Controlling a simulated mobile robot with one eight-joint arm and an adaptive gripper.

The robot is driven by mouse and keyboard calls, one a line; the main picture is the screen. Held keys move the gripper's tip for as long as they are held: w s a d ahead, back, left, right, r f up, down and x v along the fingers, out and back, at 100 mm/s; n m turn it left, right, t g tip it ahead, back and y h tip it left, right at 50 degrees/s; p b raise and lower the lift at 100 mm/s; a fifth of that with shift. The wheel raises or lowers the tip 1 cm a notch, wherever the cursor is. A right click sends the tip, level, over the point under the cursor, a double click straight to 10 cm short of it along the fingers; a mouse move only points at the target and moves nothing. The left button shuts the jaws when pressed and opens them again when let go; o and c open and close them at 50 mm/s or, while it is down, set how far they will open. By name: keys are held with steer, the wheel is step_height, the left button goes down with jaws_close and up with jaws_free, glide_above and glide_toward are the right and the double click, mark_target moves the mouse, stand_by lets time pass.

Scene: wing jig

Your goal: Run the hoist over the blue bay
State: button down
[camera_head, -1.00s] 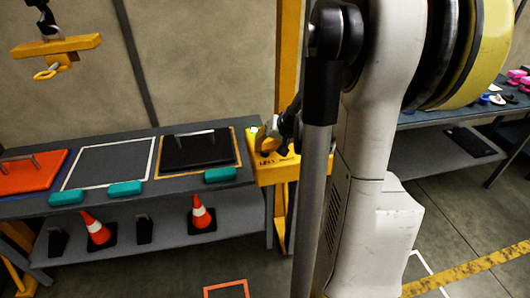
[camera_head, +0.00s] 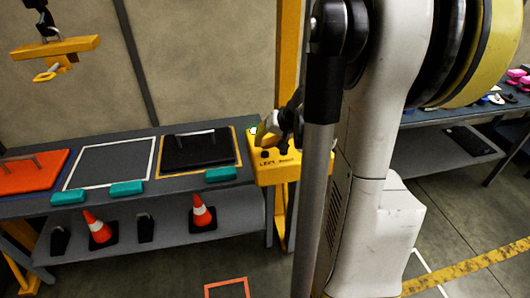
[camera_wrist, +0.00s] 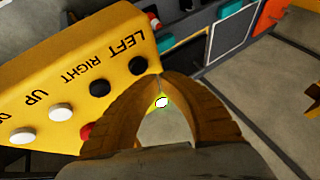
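The hoist (camera_head: 55,47), a yellow beam with a hook below, hangs at upper left in the head view. The yellow control box (camera_head: 268,172) stands right of the bench. In the wrist view the box (camera_wrist: 50,80) has black buttons by LEFT (camera_wrist: 138,65) and RIGHT (camera_wrist: 99,88), and white ones by UP (camera_wrist: 60,112) and the partly cut-off label. My gripper (camera_wrist: 160,76) has its curved yellow fingers together at the tips, close beside the LEFT button. I cannot tell whether they touch it. In the head view my arm partly hides the box.
The bench holds an orange panel (camera_head: 35,170), a bare white-outlined bay (camera_head: 110,163) and a black panel (camera_head: 195,150) in a yellow outline. Teal blocks (camera_head: 127,188) line its front edge. Cones (camera_head: 99,228) stand on the shelf below. A second bench (camera_head: 460,115) is at right.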

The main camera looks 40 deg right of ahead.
mark_target(262, 152)
steer(key=shift+r+p, duration=1.65)
steer(key=shift+r, duration=0.7)
stand_by(0.8)
step_height(262, 152, up, 4)
steer(key=p, duration=1.2)
steer(key=shift+f, duration=0.25)
step_height(262, 152, down, 8)
steer(key=b, duration=0.6)
steer(key=shift+r, duration=0.15)
steer(key=shift+f+b, duration=0.4)
steer(key=shift+f, duration=0.1)
